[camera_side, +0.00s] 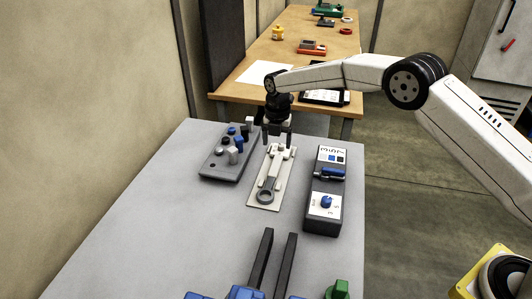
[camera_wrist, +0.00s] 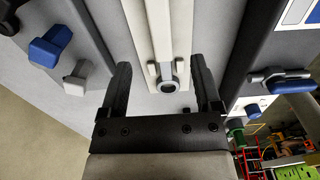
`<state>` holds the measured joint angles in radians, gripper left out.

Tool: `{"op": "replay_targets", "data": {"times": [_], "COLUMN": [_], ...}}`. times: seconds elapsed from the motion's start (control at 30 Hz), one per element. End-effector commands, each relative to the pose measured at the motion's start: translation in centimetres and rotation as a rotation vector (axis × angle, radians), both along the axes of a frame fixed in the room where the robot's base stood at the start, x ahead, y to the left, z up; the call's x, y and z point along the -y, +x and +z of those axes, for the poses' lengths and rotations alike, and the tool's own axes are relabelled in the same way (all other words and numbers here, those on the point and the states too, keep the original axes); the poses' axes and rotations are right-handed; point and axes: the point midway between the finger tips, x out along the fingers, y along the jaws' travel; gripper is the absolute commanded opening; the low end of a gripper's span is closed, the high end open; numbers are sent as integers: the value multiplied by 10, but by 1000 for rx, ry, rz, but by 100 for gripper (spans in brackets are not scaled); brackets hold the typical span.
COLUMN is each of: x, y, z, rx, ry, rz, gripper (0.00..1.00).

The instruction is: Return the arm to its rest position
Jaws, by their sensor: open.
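My gripper (camera_side: 277,138) hangs pointing down over the far end of a flat beige fixture plate on the grey table. It is open, and nothing shows between its fingers. In the wrist view my gripper (camera_wrist: 163,90) has its two dark fingers spread on either side of the beige plate's end. A grey wrench-like part (camera_side: 267,188) lies on the beige plate (camera_side: 257,204), its ring end toward the near side. In the wrist view a round grey end (camera_wrist: 168,86) sits between two small beige posts. I cannot tell the exact height of the fingers above the plate.
A dark grey block with blue, black and white pegs (camera_side: 222,165) stands left of the plate. A grey box with a blue handle and knob (camera_side: 325,190) stands right. Dark rails and blue parts (camera_side: 245,292) lie at the near edge. A wooden bench (camera_side: 325,30) stands behind.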

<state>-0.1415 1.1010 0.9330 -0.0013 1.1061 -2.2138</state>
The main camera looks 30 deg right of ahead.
Motion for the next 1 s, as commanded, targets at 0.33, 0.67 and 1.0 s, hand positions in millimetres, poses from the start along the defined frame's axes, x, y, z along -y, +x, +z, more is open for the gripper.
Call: {"op": "replay_targets", "data": {"times": [0.33, 0.67, 1.0], "x": [3, 20, 42], "y": [-3, -32, -87], "z": [5, 28, 51], "rx": [7, 39, 79], "ry": [1, 14, 49], "rz": [-53, -402, -891], "gripper": [82, 82, 82]}}
